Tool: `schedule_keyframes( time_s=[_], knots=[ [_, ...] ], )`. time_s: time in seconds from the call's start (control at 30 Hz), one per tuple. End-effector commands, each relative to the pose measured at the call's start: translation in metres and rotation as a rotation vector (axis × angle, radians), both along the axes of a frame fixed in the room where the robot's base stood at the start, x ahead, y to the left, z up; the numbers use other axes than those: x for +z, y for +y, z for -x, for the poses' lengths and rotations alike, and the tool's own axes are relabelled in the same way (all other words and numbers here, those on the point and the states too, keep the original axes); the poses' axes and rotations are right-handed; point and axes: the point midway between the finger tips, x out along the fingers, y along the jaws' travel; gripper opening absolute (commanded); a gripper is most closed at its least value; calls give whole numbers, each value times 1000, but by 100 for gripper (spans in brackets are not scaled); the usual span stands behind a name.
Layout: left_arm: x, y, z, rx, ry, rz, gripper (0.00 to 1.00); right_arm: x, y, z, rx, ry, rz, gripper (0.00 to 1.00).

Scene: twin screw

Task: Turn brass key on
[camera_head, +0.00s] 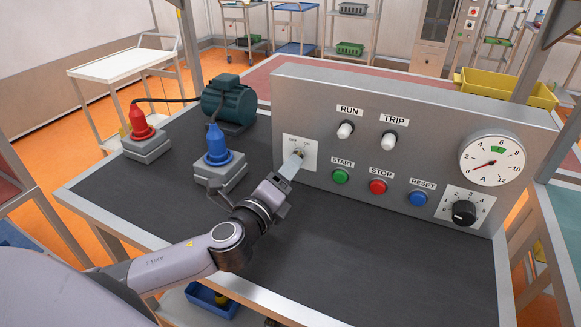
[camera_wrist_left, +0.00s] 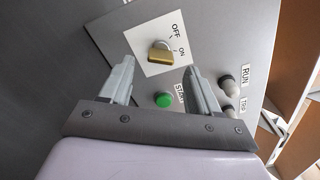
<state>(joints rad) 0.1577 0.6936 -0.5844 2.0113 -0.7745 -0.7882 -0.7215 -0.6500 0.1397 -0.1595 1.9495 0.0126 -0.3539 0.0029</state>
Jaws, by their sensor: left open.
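The brass key (camera_wrist_left: 161,56) sits in a switch on a white plate (camera_wrist_left: 178,66) marked OFF and ON, on the grey panel. I cannot tell for sure which mark it points to. In the head view the key (camera_head: 299,152) shows small, just beyond my left gripper (camera_head: 292,166), which partly hides the plate. In the left wrist view my left gripper (camera_wrist_left: 160,76) is open, with one finger on each side of the key and gaps between. It does not hold the key. My right gripper is not in view.
The panel (camera_head: 420,110) also carries a green START button (camera_head: 340,176), a red STOP button (camera_head: 378,187), a blue RESET button (camera_head: 418,198), a gauge (camera_head: 491,161) and a black dial (camera_head: 464,212). Red (camera_head: 139,121) and blue (camera_head: 216,145) connectors stand left on the dark bench top.

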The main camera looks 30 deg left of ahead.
Motion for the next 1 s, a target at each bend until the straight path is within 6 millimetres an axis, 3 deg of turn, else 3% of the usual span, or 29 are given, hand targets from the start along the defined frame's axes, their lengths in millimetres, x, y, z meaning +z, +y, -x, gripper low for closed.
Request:
schedule_keyframes(
  time_s=[0.1,0.3,1.0],
  knots=[
    [-1,-1,15,-1,1,-1,62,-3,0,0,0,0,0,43],
    [0,-1,26,0,0,-1,62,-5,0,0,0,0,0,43],
    [0,-2,27,0,0,0,62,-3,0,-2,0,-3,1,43]
  ],
)
